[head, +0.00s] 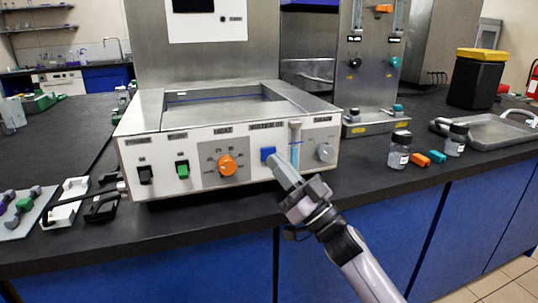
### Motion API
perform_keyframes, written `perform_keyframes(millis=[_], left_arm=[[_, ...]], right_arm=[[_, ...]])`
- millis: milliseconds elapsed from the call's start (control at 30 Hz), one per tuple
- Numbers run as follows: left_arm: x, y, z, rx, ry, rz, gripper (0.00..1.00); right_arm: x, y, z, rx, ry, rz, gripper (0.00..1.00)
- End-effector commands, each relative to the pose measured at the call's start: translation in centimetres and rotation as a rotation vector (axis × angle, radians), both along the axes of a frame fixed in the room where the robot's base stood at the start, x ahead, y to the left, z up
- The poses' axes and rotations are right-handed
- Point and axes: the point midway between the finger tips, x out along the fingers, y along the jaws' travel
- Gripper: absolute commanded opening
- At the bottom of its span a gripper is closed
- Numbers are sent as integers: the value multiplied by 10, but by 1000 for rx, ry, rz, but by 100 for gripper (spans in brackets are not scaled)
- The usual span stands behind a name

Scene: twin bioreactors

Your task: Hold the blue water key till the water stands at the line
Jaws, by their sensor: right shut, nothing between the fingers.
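The blue water key (267,153) is on the front panel of the white and steel water bath (222,126). My right gripper (279,163) is shut and empty, its tips at the key's lower right edge; I cannot tell if they press it. A clear sight tube (295,146) stands just right of the key, with light blue water in its lower part. The line on the tube is too small to make out. The open basin (215,112) on top shows a blue line along its inner back wall. My left gripper is not in view.
On the same panel are a black switch (145,174), a green switch (182,169), an orange heat knob (227,165) and a grey knob (324,152). A steel tray (490,130) stands farther right.

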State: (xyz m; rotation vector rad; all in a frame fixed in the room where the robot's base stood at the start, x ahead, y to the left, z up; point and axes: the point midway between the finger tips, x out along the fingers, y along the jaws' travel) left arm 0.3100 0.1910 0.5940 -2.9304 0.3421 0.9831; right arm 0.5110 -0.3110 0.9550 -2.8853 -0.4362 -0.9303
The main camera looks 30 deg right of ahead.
Motion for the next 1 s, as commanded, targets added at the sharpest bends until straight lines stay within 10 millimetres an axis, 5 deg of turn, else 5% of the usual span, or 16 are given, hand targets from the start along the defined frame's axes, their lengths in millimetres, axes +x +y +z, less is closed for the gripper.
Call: perform_keyframes(millis=[1000], left_arm=[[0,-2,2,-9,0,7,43]], right_arm=[[8,-2,0,0,0,0,0]])
